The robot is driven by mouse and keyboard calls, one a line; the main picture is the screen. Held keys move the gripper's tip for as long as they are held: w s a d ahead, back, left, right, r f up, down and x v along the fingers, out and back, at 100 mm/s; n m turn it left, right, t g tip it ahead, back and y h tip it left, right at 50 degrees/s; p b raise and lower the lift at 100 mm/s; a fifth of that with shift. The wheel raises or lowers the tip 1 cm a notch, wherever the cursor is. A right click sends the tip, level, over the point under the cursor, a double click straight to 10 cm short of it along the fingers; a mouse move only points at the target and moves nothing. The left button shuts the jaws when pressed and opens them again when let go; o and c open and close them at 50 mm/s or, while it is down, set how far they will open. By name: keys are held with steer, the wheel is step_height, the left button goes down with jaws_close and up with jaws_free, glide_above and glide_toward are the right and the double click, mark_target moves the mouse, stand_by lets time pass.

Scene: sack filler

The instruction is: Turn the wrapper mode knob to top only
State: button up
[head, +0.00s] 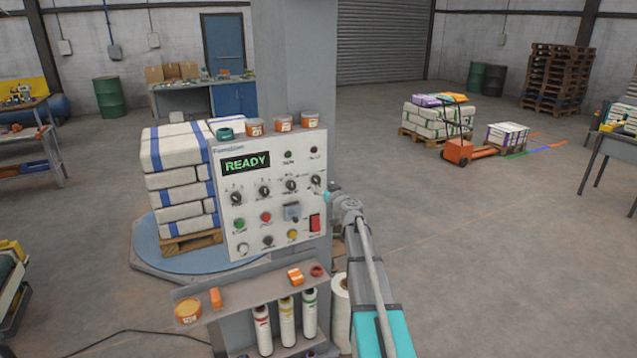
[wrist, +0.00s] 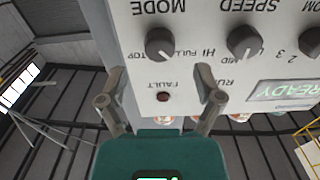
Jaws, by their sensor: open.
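The wrapper mode knob (wrist: 160,43) is a dark round knob under the upside-down label MODE in the wrist view. FULL and TOP are printed beside it; I cannot clearly tell which its pointer faces. In the head view the knob (head: 316,181) is the rightmost of the upper knob row on the control panel (head: 254,165). My gripper (wrist: 158,98) is open and empty, its fingers apart and pointing at the panel. The knob lies above the gap between the fingertips in the wrist view, not between them. In the head view my gripper (head: 329,196) is at the panel's right edge.
A speed knob (wrist: 244,42) sits beside the mode knob, and a small fault lamp (wrist: 163,96) shows between my fingers. The display (head: 246,163) reads READY. Jars (head: 283,124) stand on top of the panel. A shelf (head: 250,284) juts out below.

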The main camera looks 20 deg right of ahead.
mark_target(318, 182)
steer(key=shift+w, duration=2.4)
